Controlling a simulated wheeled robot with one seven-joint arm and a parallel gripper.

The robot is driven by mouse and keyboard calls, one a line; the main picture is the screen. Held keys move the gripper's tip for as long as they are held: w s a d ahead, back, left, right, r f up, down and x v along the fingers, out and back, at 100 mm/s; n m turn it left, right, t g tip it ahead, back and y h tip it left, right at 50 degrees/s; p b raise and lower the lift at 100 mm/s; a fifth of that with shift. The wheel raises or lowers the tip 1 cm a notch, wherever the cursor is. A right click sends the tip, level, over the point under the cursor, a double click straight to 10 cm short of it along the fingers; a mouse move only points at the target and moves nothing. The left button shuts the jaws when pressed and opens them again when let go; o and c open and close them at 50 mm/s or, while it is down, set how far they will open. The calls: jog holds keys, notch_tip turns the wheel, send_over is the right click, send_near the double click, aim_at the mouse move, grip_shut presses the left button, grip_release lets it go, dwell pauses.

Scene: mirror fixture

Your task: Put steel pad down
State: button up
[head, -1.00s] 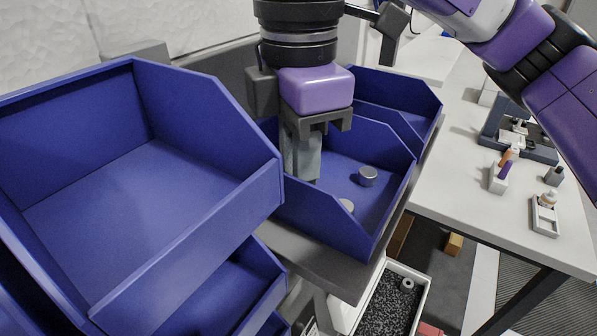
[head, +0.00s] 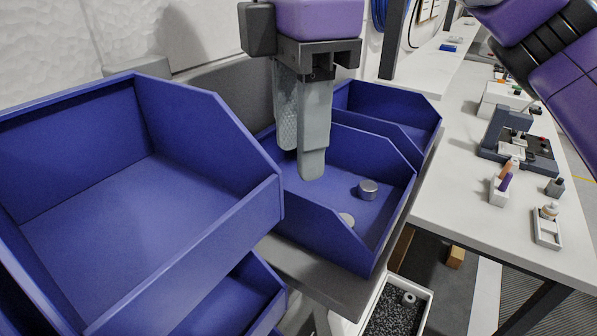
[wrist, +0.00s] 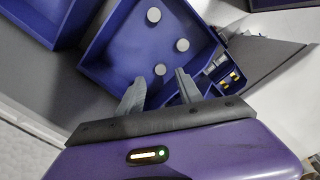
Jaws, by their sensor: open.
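Steel pads lie as small grey discs in the middle blue bin (head: 345,155). One pad (head: 368,189) stands clear to the right of my gripper (head: 300,162), and another (head: 347,219) is partly hidden behind the bin's front wall. In the wrist view several pads show on the bin floor, with one pad (wrist: 160,69) seen between the fingertips (wrist: 160,80) of my gripper. The fingers are apart and hold nothing that I can see. My gripper points down over the bin's left part. The fingers hide part of the floor behind them.
A large empty blue bin (head: 105,200) stands close at the left, with another bin (head: 225,305) below it. A further blue bin (head: 385,115) is behind. A white table (head: 465,200) with fixtures is at the right. A white box of dark granules (head: 395,312) is below.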

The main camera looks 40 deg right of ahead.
notch_tip(320, 180, up, 6)
jog(key=shift+f, duration=0.1)
dwell(0.7)
